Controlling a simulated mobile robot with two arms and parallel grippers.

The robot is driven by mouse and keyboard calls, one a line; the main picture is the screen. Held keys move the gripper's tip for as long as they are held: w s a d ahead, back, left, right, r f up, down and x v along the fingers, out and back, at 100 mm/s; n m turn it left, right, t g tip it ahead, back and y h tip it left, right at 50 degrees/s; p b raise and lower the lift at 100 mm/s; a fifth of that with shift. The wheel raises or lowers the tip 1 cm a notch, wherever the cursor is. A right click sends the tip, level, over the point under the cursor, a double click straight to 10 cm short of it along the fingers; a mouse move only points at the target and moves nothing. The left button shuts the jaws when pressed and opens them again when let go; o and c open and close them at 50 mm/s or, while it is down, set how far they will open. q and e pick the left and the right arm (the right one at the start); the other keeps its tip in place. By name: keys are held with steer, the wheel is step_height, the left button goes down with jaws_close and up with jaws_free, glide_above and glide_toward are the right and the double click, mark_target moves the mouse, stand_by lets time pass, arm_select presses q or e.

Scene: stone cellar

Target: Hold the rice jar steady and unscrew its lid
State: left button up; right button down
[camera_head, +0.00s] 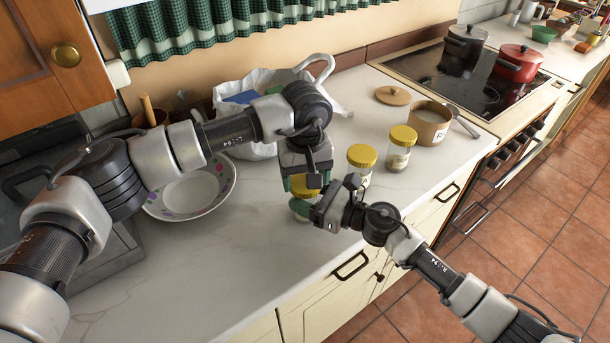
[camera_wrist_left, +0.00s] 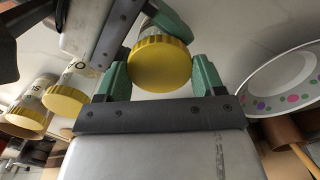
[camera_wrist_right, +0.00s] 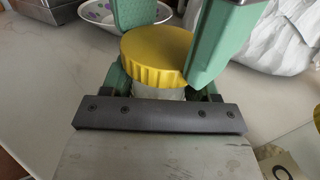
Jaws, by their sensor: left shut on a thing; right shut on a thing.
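The held jar has a ribbed yellow lid (camera_head: 303,191) and a clear body (camera_wrist_right: 172,93) that is mostly hidden; I see no label on it. My left gripper (camera_head: 302,181) comes from above, shut on the lid, with its green fingers on opposite sides; the lid fills the gap in the left wrist view (camera_wrist_left: 160,65). My right gripper (camera_head: 303,208) is shut on the jar's body from the front right, below the lid. The lid sits on the jar, also in the right wrist view (camera_wrist_right: 157,52). Whether the jar's base touches the counter is hidden.
Two more yellow-lidded jars, a nearer one (camera_head: 361,157) and a farther one (camera_head: 399,150), stand to the right. Behind are an open tan canister (camera_head: 428,127) and a wooden lid (camera_head: 393,95). A dotted bowl (camera_head: 185,211) is left. The front counter (camera_head: 235,280) is clear.

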arm_select(q)
steer(key=n, duration=1.4)
steer(key=shift+n, duration=0.4)
steer(key=n, duration=0.3)
steer(key=shift+n, duration=0.3)
steer(key=n, duration=0.5)
steer(key=shift+r+n, duration=0.1)
steer(key=shift+n, duration=0.3)
steer(key=n, duration=0.3)
steer(key=shift+n, duration=0.4)
steer(key=n, duration=0.3)
steer(key=shift+n, duration=0.4)
steer(key=n, duration=0.4)
